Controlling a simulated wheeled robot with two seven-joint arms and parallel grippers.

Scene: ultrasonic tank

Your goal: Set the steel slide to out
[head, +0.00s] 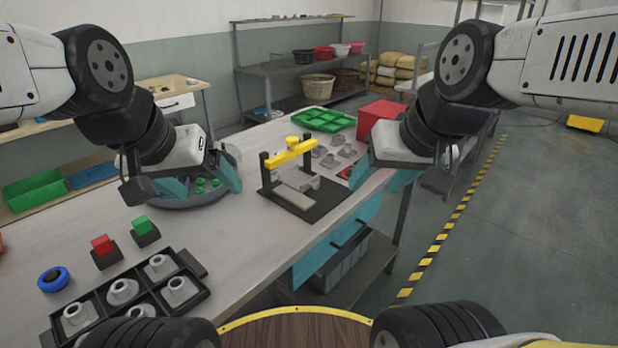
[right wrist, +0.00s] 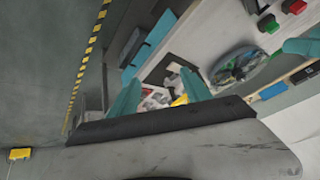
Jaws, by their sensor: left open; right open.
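The steel slide (head: 297,186) is a light grey block in a fixture with a dark base plate (head: 318,207) and a yellow bridge (head: 289,153) on black posts. It sits low, partly under and in front of the bridge. My right gripper (head: 382,178) is open and empty, to the right of the fixture and apart from it. In the right wrist view the right gripper's fingers (right wrist: 160,78) are spread, with part of the fixture beyond them.
A black tray (head: 205,268) of grey parts, a red button block (head: 103,248), a green one (head: 141,228) and a blue ring (head: 53,279) are at the near left. A green tray (head: 325,119) and a red bin (head: 379,112) stand behind the fixture. The bench middle is clear.

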